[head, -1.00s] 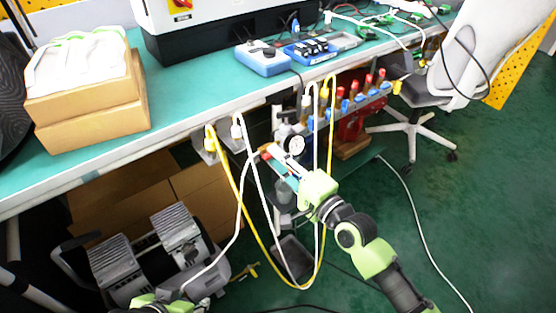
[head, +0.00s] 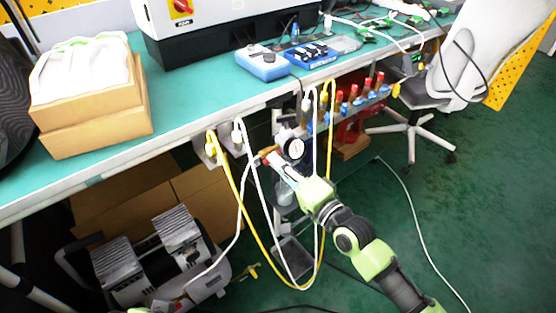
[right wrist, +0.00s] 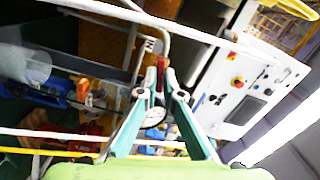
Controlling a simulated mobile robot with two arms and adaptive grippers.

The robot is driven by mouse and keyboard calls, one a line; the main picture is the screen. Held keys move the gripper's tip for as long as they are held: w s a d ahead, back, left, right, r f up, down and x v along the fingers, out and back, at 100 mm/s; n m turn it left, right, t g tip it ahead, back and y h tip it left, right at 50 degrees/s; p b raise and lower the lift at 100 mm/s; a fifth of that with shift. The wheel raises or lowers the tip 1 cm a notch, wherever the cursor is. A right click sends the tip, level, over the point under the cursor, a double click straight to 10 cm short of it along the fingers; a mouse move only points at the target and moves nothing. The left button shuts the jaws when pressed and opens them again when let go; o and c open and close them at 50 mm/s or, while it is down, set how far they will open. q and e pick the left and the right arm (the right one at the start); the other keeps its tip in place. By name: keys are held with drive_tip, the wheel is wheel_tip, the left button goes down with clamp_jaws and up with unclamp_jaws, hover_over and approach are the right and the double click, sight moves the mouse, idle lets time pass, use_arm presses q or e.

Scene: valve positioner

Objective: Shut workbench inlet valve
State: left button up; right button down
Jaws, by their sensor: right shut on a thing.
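The red handle of the inlet valve (right wrist: 162,68) stands between my right fingertips in the right wrist view. My right gripper (head: 273,158) reaches under the front edge of the workbench in the head view, beside a round white gauge (head: 294,148). In the right wrist view my right gripper (right wrist: 162,92) is shut on the red handle, and the gauge (right wrist: 155,133) shows behind the fingers. The valve body is mostly hidden by the gripper and fittings. My left gripper is out of view; only a bit of green arm shows at the bottom left.
White and yellow cables (head: 243,220) hang in loops close to my right gripper. A row of red and blue valves (head: 353,95) lies to its right. A compressor (head: 160,260) stands on the floor at the left, an office chair (head: 425,100) at the right.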

use_arm(q)
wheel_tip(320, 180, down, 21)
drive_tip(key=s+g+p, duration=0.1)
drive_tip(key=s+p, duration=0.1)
drive_tip(key=p, duration=0.5)
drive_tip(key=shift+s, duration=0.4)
use_arm(e)
drive_tip(key=shift+f+n, duration=0.1)
drive_tip(key=shift+n, duration=7.5)
drive_tip(key=c, duration=2.2)
unclamp_jaws()
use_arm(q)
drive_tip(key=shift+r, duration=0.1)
use_arm(e)
drive_tip(key=v, duration=1.2)
